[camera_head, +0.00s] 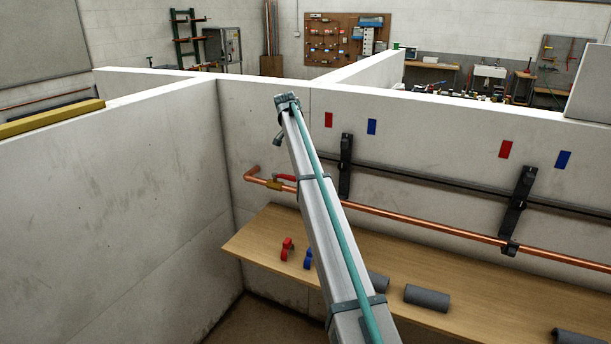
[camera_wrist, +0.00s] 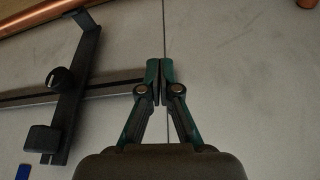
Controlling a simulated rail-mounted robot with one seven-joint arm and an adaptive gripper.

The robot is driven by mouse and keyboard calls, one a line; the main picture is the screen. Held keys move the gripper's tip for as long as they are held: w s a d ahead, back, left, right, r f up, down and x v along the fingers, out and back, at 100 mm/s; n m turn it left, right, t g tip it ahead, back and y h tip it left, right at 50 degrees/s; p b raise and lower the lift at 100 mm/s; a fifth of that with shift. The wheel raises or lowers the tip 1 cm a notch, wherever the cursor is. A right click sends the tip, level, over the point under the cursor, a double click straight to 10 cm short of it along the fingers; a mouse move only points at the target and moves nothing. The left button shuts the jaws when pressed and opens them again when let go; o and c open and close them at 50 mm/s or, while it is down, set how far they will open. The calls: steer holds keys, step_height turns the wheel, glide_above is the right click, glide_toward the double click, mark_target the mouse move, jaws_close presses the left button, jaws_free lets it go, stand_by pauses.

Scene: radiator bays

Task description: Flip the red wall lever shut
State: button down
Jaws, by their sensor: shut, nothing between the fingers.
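The red wall lever (camera_head: 285,177) is in the head view, on a brass valve (camera_head: 274,185) in the copper pipe along the wall. The lever appears to lie nearly along the pipe, pointing right. Part of that pipe is hidden behind my arm. In the wrist view my gripper (camera_wrist: 160,72) is shut and empty, in front of bare grey wall at a panel seam. The lever does not show in the wrist view. In the head view my fingers cannot be made out; my arm reaches up in front of the wall, right of the lever.
In the wrist view a black bracket (camera_wrist: 75,95) and dark rail stand left of my gripper, and the copper pipe (camera_wrist: 60,14) crosses the top left. A wooden bench (camera_head: 262,232) below the lever carries a red clip (camera_head: 287,248), a blue clip (camera_head: 308,258) and grey cylinders (camera_head: 427,297).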

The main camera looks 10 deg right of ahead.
mark_target(285, 177)
stand_by(0.4)
step_height(285, 177, down, 10)
steer(key=p, duration=0.2)
steer(key=shift+s+a+p, duration=0.15)
steer(key=shift+p, duration=0.15)
stand_by(0.3)
